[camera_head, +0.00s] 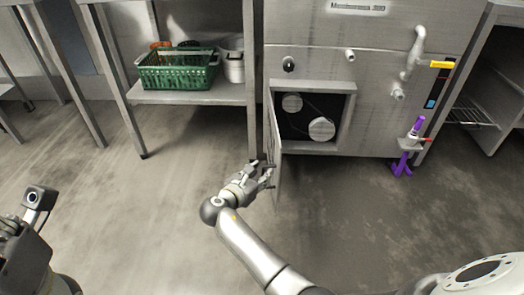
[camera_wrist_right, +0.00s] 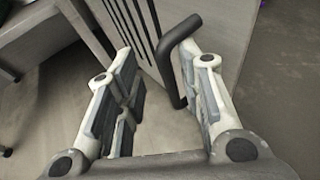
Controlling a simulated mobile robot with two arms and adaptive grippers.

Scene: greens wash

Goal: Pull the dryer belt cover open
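The dryer belt cover (camera_head: 276,150) stands swung open from the left side of the square opening (camera_head: 320,117) in the machine's front. Inside, two pale round pulleys show against black. My right gripper (camera_head: 266,174) is at the cover's outer left face, near its free edge. In the right wrist view the slotted cover (camera_wrist_right: 148,28) and its bent black handle (camera_wrist_right: 178,62) show. My right gripper (camera_wrist_right: 160,95) is open there, with the handle beside the right finger; contact cannot be told. Of my left arm only a part shows at the lower left; its fingers are out of view.
A steel table (camera_head: 190,95) with a green basket (camera_head: 178,72) and a pot (camera_head: 233,62) on its shelf stands left of the machine. A purple valve-like thing (camera_head: 404,160) is at the machine's lower right. The floor in front is clear.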

